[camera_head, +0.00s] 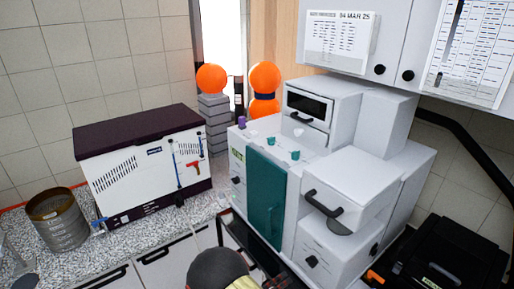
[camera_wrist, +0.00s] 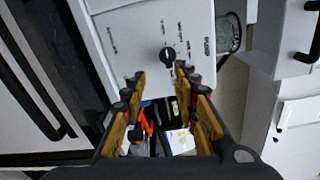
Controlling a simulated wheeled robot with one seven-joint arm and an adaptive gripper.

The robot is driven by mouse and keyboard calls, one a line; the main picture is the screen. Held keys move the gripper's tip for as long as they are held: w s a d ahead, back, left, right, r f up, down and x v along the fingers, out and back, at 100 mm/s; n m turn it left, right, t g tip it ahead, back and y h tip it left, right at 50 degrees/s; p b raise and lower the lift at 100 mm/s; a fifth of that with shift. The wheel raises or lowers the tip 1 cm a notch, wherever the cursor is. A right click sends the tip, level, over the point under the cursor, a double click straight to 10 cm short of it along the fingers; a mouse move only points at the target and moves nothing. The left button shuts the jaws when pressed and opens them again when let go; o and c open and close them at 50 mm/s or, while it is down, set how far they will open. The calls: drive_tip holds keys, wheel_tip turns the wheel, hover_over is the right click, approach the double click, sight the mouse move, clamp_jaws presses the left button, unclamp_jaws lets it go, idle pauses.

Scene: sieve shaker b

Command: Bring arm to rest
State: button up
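My gripper (camera_wrist: 159,77) shows in the wrist view, its two yellow-padded fingers apart with an empty gap between them. Beyond the fingertips is a white panel with a black knob (camera_wrist: 167,54); I cannot tell how far off it is. In the head view only a dark rounded part of my arm (camera_head: 217,269) shows at the bottom edge, in front of the white machine with the teal door (camera_head: 265,198). The fingertips cannot be made out there.
A white box unit with a dark lid (camera_head: 135,130) and a metal sieve (camera_head: 58,220) stand on the speckled counter at left. A black case (camera_head: 450,260) is at lower right. White cupboards (camera_head: 400,40) hang above. Small items lie below the gripper in the wrist view (camera_wrist: 155,125).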

drive_tip(key=s+d+m+g+y+b, duration=0.4)
drive_tip(key=s+m+g, duration=0.7)
drive_tip(key=s+m, duration=0.75)
wheel_tip(320, 180, up, 7)
drive_tip(key=s+m+t+y+b, duration=0.1)
drive_tip(key=s+m+y+b, duration=0.2)
drive_tip(key=m+y+b, duration=1)
drive_tip(key=s+d+r+m+t+h, duration=0.2)
drive_tip(key=d+r+m+t, duration=0.3)
drive_tip(key=m, duration=0.4)
drive_tip(key=shift+d+r+m+t+h+b, duration=0.35)
drive_tip(key=shift+d+r+b, duration=0.15)
drive_tip(key=shift+r, duration=0.4)
drive_tip(key=shift+s, duration=0.15)
